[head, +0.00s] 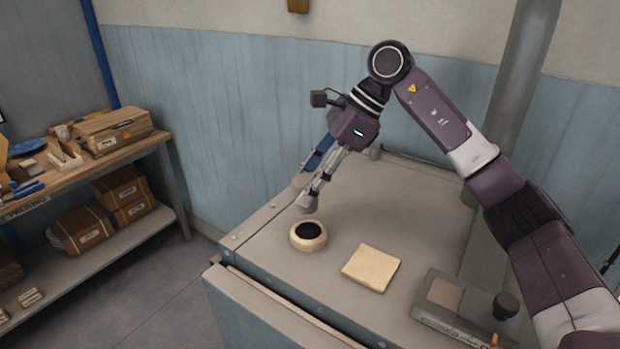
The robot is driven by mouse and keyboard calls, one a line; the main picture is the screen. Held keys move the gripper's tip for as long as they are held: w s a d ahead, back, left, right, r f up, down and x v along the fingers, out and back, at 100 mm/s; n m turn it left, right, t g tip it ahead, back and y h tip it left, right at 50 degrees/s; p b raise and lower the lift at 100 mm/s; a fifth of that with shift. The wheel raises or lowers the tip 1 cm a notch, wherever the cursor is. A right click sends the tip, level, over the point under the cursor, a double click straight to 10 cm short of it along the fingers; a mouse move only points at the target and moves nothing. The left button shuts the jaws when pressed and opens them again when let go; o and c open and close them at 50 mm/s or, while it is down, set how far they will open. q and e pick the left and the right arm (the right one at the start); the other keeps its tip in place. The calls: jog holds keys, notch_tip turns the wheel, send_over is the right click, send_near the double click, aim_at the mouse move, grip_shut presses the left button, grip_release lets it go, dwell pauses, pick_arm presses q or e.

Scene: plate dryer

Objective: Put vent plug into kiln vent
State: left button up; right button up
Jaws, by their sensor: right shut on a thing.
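The kiln vent (298,242) is a cream ring with a dark, open hole, set on the grey kiln top near its front left edge. My right gripper (313,187) reaches down from behind it and is shut on a small grey-beige piece, which looks like the vent plug (306,204). The plug is mostly covered by the fingers. In the picture it shows just above the ring, behind the hole; its height over the kiln top is hard to tell. My left gripper is out of view.
A flat cream square (371,267) lies right of the vent. A control box (450,312) with a dark knob (506,304) is at the front right. A grey pipe (521,75) rises behind. A packing bench (100,157) with boxes stands at left.

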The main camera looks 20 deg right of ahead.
jog(key=shift+w+d+f+b, duration=0.15)
jog(key=shift+f+b, duration=0.2)
jog(key=shift+f, duration=0.35)
jog(key=shift+f+b, duration=0.55)
jog(key=shift+f, duration=0.15)
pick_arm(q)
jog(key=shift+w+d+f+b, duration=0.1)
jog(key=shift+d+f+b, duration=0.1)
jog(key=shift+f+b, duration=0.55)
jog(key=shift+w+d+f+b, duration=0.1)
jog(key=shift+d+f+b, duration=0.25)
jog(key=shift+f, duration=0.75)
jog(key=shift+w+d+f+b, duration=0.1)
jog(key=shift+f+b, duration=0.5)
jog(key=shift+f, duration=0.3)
pick_arm(e)
jog(key=shift+f, duration=2.45)
jog(key=o, duration=1.3)
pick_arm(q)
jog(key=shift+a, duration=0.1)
pick_arm(e)
jog(key=v, duration=1.2)
